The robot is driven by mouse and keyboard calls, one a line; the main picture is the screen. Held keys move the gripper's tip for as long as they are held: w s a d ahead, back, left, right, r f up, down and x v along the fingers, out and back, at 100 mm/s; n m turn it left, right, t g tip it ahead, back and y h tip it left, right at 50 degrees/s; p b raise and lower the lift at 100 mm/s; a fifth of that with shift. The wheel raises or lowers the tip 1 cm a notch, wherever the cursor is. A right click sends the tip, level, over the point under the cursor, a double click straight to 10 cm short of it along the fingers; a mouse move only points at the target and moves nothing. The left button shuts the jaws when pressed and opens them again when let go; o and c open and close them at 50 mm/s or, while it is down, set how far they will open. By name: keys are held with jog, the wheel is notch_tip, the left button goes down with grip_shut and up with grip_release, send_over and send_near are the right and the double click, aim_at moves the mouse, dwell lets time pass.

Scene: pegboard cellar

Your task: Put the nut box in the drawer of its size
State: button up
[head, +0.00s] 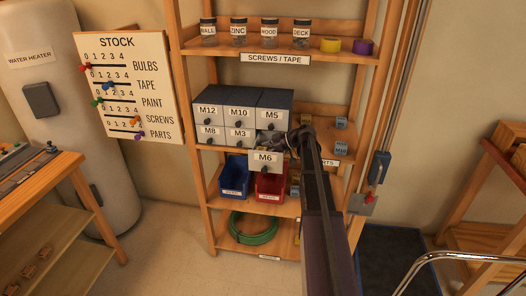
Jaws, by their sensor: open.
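A grey drawer cabinet (243,97) stands on the middle shelf, with small drawers labelled M12, M10, M5, M8 and M3. The M6 drawer (265,158) is pulled out towards me at the lower right of the cabinet. My gripper (275,142) is open, just above and behind the front of the M6 drawer. My arm and the drawer front hide most of its inside, so I cannot tell what lies in it. A small blue-grey box (341,122) and a labelled bluish box (341,149) sit on the shelf right of my arm; their sizes are too small to read.
Blue (234,177) and red (270,188) bins stand on the shelf below, under the M6 drawer. A green hose coil (254,228) lies lower. Jars and tape rolls fill the top shelf. A wooden upright (364,100) borders the shelf at right.

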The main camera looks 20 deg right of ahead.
jog(key=p+v, duration=0.5)
jog(key=v, duration=0.7)
jog(key=shift+p, duration=0.35)
jog(key=shift+r, duration=0.1)
dwell(0.9)
